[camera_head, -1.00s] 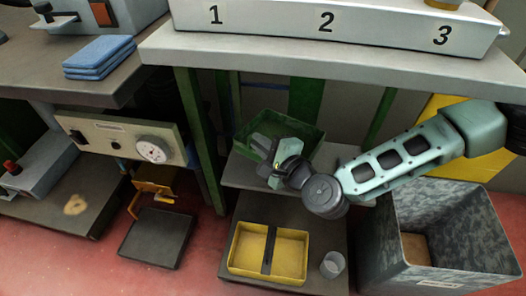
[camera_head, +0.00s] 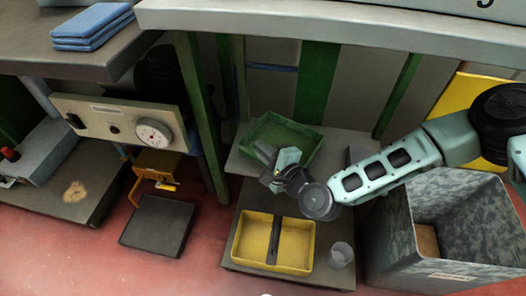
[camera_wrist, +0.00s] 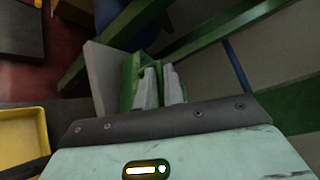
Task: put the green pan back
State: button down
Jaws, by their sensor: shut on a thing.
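The green pan (camera_head: 296,131) is an open rectangular tray at the grey upper shelf (camera_head: 238,166) under the table. My gripper (camera_head: 266,157) is shut on its near-left rim. In the wrist view, the fingers (camera_wrist: 160,78) pinch the green wall of the pan (camera_wrist: 129,84), with the grey shelf (camera_wrist: 100,80) beside it. The pan looks nearly level and close over the shelf; I cannot tell whether it touches. My gripper hides part of its near side.
Below, a yellow divided pan (camera_head: 248,240) and a clear cup (camera_head: 341,254) stand on the lower shelf (camera_head: 300,278). A speckled grey bin (camera_head: 385,240) stands at right. A green table leg (camera_head: 200,120) rises left of the shelf. A small dark upright (camera_head: 348,157) stands right of the pan.

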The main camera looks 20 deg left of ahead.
jog(key=c, duration=1.5)
grip_release()
jog(key=p+v, duration=0.2)
jog(key=v, duration=1)
jog(key=shift+p, duration=0.3)
jog(key=shift+w, duration=0.1)
